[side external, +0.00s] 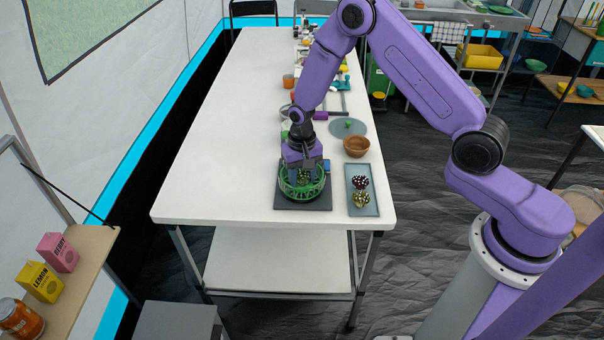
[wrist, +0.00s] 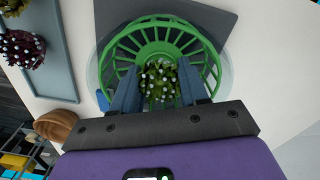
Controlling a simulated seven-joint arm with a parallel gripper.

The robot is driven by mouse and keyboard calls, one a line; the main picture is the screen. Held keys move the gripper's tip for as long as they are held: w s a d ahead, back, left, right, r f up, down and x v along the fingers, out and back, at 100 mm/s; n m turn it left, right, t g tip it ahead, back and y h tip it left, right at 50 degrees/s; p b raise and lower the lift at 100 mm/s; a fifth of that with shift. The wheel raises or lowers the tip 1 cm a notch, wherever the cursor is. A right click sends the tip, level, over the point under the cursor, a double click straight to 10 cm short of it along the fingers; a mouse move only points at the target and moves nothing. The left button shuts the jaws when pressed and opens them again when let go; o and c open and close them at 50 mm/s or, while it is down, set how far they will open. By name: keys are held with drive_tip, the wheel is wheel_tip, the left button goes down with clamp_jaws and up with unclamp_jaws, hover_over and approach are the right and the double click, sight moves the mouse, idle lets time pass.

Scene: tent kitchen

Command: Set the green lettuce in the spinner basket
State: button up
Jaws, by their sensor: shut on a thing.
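The green spinner basket (side external: 290,188) stands on a dark grey square mat (side external: 318,204) near the front of the white table. In the wrist view the basket (wrist: 150,32) shows as a green slatted ring within a clear outer rim. My gripper (wrist: 158,88) points down into the basket, its two fingers shut on the green lettuce (wrist: 158,80), a leafy head with pale spots. The lettuce is inside the basket's ring as seen from above. In the side view the lettuce (side external: 304,177) shows partly through the basket wall. I cannot tell whether it touches the basket floor.
A blue-grey tray (side external: 362,209) right of the mat holds a dark red spotted head (side external: 360,182) and a yellow-green one (side external: 361,200). A brown bowl (side external: 356,147) and a grey round plate (side external: 360,130) stand behind it. The table's left front is clear.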

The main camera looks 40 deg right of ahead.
sight(302, 173)
drive_tip(key=o, duration=0.5)
drive_tip(key=shift+r, duration=5.45)
